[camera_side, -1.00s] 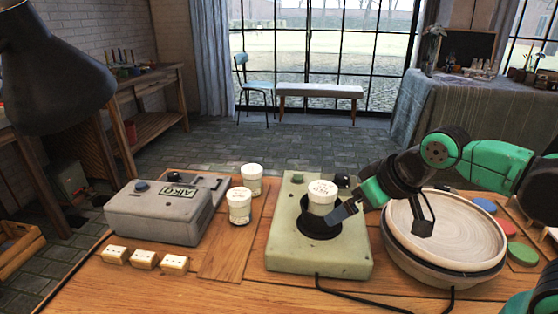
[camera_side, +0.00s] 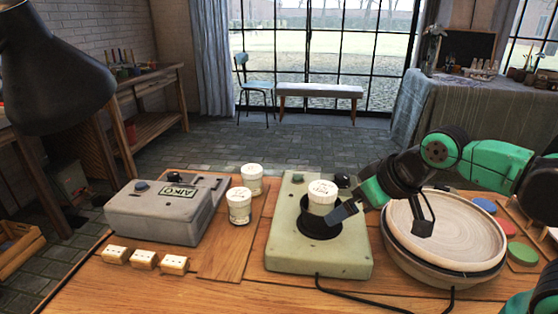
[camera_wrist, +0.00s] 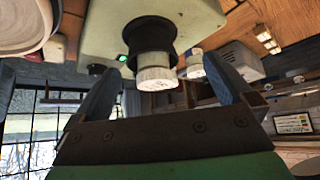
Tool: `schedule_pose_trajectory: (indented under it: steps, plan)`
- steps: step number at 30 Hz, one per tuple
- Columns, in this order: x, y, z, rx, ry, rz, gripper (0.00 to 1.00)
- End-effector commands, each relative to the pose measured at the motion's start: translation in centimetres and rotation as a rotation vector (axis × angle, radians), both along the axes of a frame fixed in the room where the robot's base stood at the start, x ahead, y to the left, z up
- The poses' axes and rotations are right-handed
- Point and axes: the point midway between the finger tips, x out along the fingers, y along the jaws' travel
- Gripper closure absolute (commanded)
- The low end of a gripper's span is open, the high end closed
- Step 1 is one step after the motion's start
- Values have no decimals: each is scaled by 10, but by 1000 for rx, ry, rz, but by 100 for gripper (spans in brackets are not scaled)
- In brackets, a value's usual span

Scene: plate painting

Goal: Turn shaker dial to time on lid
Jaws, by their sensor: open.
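The shaker is a pale green box (camera_side: 283,240) with a black cup (camera_side: 318,226) on top. A white-lidded jar (camera_side: 322,193) stands upright in the cup; its lid has dark writing too small to read. In the wrist view, a small green light (camera_wrist: 122,58) glows beside the dark knob (camera_wrist: 97,69). My gripper (camera_wrist: 162,64) is open, its blue fingers on either side of the jar and cup; contact cannot be told.
Two more white-lidded jars (camera_side: 239,206) stand on a wooden board to the left, next to a grey AIKO box (camera_side: 160,218). Several small white blocks (camera_side: 145,260) lie in front. A pale plate (camera_side: 440,228) on a round base stands close on the right. A cable runs along the front.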

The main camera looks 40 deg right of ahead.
Motion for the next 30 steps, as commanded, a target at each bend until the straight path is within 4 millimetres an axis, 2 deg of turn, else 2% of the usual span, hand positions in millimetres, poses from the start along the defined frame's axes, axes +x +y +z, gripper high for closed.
schedule_pose_trajectory:
  steps: [4, 6, 7, 11, 14, 18, 22, 27, 30]
  plan:
    - [0, 0, 0, 0, 0, 0, 0]
    - [0, 0, 0, 0, 1, 0, 20]
    - [1, -1, 1, -1, 4, -2, 22]
    - [13, -7, 12, -6, 43, -17, 22]
    - [31, -19, 25, -12, 105, -42, 22]
    - [65, -43, 37, -15, 215, -80, 22]
    - [96, -69, 38, -9, 316, -112, 22]
    - [130, -108, 23, 12, 448, -150, 22]
    - [143, -129, 9, 28, 516, -167, 22]
